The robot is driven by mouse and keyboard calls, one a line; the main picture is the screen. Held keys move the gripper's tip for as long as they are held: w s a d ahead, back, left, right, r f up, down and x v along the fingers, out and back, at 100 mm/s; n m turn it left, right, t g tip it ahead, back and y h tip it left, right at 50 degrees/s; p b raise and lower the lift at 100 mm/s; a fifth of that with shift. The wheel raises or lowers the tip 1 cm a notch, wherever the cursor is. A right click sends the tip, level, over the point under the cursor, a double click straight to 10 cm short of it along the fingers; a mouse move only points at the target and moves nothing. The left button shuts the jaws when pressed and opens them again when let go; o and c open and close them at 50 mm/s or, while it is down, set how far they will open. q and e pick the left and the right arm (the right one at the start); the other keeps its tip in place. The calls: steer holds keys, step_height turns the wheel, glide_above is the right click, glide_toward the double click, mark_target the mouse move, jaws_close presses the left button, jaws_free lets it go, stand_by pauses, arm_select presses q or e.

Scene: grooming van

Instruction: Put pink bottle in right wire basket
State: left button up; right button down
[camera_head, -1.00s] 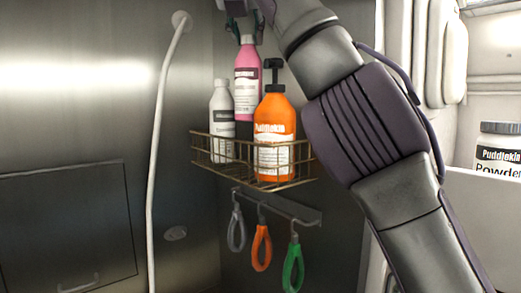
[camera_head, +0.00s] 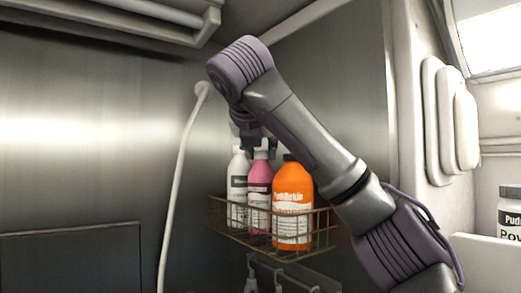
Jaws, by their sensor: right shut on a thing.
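The pink bottle (camera_head: 260,193) stands upright in the wire basket (camera_head: 322,218) on the wall, between the other two bottles. Its base is hidden behind the basket wires and the orange bottle, so I cannot tell if it touches the basket floor. My right gripper (camera_head: 262,147) comes down from above and is shut on the top of the pink bottle; the fingers are small and partly hidden by my arm. My left gripper is not in view.
A white hose (camera_head: 178,180) hangs at left. Hooks hang below the basket.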

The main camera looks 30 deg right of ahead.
steer(key=shift+d+f, duration=0.15)
steer(key=shift+d, duration=0.05)
steer(key=c, duration=1.2)
jaws_free()
steer(key=shift+f, duration=0.1)
steer(key=o, duration=0.4)
steer(key=shift+a, duration=0.15)
steer(key=shift+o, duration=0.2)
steer(key=shift+s+a+r+b, duration=0.1)
steer(key=shift+s+r+b, duration=0.15)
steer(key=shift+b, duration=0.15)
steer(key=b+v, duration=0.4)
steer(key=v, duration=0.7)
steer(key=shift+b, duration=0.35)
